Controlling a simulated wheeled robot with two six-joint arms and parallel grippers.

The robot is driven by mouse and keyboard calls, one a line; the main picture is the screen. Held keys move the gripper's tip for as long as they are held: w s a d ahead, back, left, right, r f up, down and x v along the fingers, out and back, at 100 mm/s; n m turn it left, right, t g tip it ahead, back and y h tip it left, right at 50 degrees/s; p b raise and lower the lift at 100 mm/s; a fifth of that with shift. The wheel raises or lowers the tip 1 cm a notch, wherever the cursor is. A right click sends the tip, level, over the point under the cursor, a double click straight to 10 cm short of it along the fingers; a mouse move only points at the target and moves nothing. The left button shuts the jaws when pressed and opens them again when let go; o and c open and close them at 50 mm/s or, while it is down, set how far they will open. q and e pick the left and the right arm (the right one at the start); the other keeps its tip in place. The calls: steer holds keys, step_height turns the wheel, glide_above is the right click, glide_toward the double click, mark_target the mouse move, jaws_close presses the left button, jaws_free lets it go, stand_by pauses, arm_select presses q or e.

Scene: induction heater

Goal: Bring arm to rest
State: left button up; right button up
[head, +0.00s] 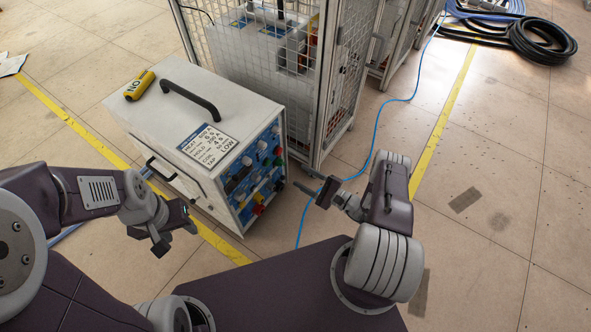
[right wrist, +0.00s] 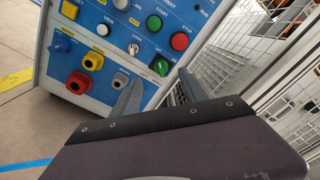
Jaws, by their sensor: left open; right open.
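My left gripper (head: 175,232) hangs left of the white heater box, apart from it, with its jaws open and empty. My right gripper (head: 311,190) is raised at the right of the heater's control panel, open and empty. In the right wrist view its two fingers (right wrist: 157,97) stand apart in front of the panel; I cannot tell whether they touch it. The induction heater (head: 180,104) is a white box with a black top handle and a blue panel of knobs, buttons and sockets. The panel (right wrist: 110,40) also shows in the right wrist view.
A yellow cylinder (head: 139,85) marked "NO" and a printed label (head: 207,145) lie on the heater's top. A mesh cage (head: 330,80) stands close behind. A blue cable (head: 378,125) crosses the floor. Black hose coils (head: 540,45) lie far right.

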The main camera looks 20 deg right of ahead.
stand_by(0.5)
steer(key=s+a+r+n+g+y+p, duration=0.1)
steer(key=s+a+r+n+g+p, duration=0.1)
steer(key=s+a+r+n+g, duration=0.4)
steer(key=s+a+r+n+g+p, duration=0.2)
steer(key=s+a+r+n+g, duration=0.15)
steer(key=r+g, duration=0.5)
steer(key=s+d+r+n+g+h+p, duration=0.1)
steer(key=s+d+r+n+g+h, duration=0.2)
steer(key=s+r+n+h, duration=0.35)
steer(key=d+r+n+t+h+p, duration=0.1)
steer(key=d+r+t+h+p, duration=0.1)
steer(key=r+p, duration=1.8)
steer(key=d+r+n+t+h+p, duration=0.2)
steer(key=r+h+p, duration=0.1)
steer(key=r+p, duration=1.7)
step_height(320, 180, up, 5)
steer(key=shift+s+d+r, duration=0.1)
steer(key=shift+s+d, duration=0.1)
steer(key=shift+s, duration=0.25)
steer(key=shift+t, duration=0.25)
